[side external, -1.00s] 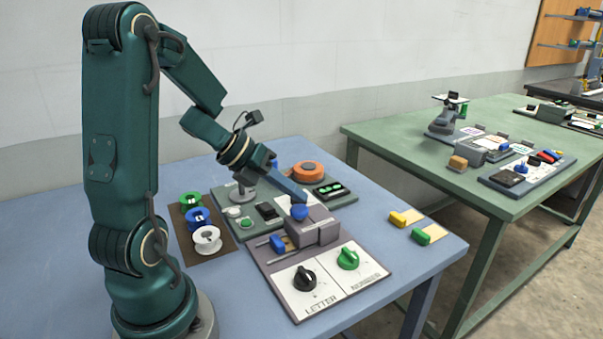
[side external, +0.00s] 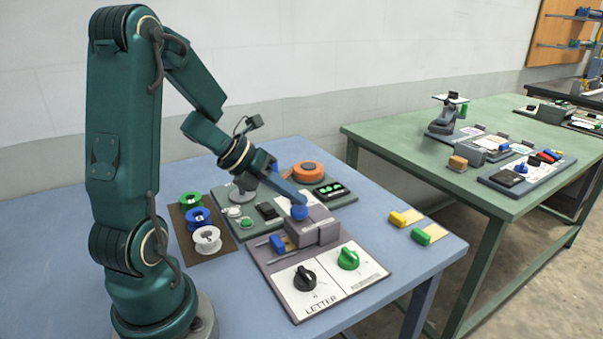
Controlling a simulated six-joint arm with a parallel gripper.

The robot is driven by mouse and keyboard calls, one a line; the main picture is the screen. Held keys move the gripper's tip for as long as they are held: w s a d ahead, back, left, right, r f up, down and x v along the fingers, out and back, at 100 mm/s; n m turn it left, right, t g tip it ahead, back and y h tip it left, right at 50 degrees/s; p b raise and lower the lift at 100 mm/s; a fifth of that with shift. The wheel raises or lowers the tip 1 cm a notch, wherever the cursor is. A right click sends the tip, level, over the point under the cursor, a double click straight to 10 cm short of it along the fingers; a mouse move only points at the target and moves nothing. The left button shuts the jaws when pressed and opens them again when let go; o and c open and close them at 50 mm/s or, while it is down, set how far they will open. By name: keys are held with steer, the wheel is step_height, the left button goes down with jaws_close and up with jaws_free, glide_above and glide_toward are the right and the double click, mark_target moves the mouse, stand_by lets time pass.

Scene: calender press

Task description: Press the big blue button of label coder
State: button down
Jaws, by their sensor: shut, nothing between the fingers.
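The label coder (side external: 318,232) is a grey block on a grey-purple panel near the front of the blue table. Its big round blue button (side external: 300,213) stands on top of the block. My gripper (side external: 302,202) is shut and empty, its fingers slanting down to the right. The fingertips are at the upper side of the blue button, touching it or very nearly so. I cannot tell whether the button is pressed down. A black knob (side external: 306,278) marked LETTER and a green knob (side external: 348,258) are on the panel in front.
Green, blue and white spools (side external: 207,239) stand further left. An orange round device (side external: 308,172) lies behind.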

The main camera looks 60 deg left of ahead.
mark_target(293, 210)
steer(key=shift+f, duration=0.8)
stand_by(0.6)
steer(key=shift+r, duration=1.25)
steer(key=shift+r, duration=2.5)
